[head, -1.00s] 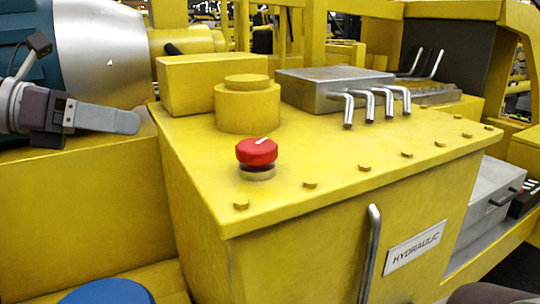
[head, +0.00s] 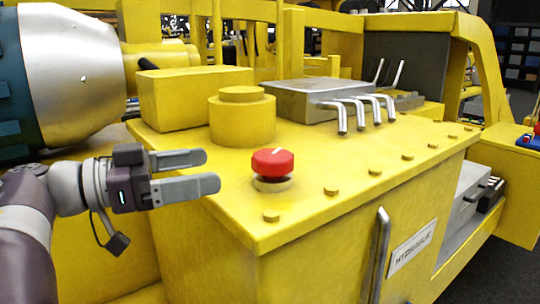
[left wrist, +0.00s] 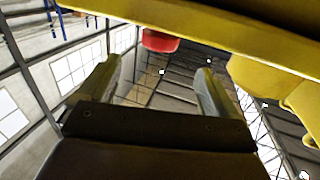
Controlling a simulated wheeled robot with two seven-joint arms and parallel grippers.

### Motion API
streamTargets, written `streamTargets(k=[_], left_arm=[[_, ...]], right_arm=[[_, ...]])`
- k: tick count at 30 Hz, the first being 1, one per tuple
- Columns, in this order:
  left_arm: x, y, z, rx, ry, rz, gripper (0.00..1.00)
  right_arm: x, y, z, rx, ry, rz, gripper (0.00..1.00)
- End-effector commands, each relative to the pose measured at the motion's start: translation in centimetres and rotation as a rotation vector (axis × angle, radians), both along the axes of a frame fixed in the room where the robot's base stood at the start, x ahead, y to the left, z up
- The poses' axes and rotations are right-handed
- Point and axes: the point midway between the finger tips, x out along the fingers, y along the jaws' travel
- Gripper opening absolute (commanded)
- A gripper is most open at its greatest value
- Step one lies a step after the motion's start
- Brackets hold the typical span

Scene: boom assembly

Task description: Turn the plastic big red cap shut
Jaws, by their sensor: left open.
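The big red cap (head: 273,162) has a white mark on top and sits on a short pale neck (head: 272,184) near the front left corner of the yellow hydraulic tank. A dark gap shows between cap and neck in the head view. My left gripper (head: 205,171) is open and empty, its fingers pointing right at the cap, a short way to its left and not touching it. In the left wrist view the red cap (left wrist: 160,41) is at the top, beyond the open fingers (left wrist: 160,85). My right gripper is not in view.
The yellow tank top (head: 330,165) has bolts along its edge. A yellow round cylinder (head: 242,120) stands behind the cap, and a grey valve block (head: 310,95) with bent metal pipes is further right. A vertical handle (head: 380,255) is on the front face.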

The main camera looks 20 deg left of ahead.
Motion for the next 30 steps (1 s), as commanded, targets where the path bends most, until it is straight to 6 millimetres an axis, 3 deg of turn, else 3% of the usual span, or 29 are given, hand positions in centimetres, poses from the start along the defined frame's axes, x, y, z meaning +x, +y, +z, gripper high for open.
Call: streamTargets(k=[6, 12, 25, 30], left_arm=[[3.3, -4.8, 0.7, 0.001, 0.002, -0.009, 0.92], [5.6, -7.7, 0.4, 0.002, 0.000, -0.005, 0.92], [6.5, -8.8, 0.0, 0.004, -0.002, -0.001, 0.92], [6.5, -8.8, 0.0, 0.004, -0.003, -0.001, 0.37]], right_arm=[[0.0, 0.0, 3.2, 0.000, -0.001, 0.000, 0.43], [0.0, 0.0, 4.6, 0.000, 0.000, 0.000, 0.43], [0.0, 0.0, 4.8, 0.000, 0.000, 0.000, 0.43], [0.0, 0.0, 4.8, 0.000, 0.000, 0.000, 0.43]])
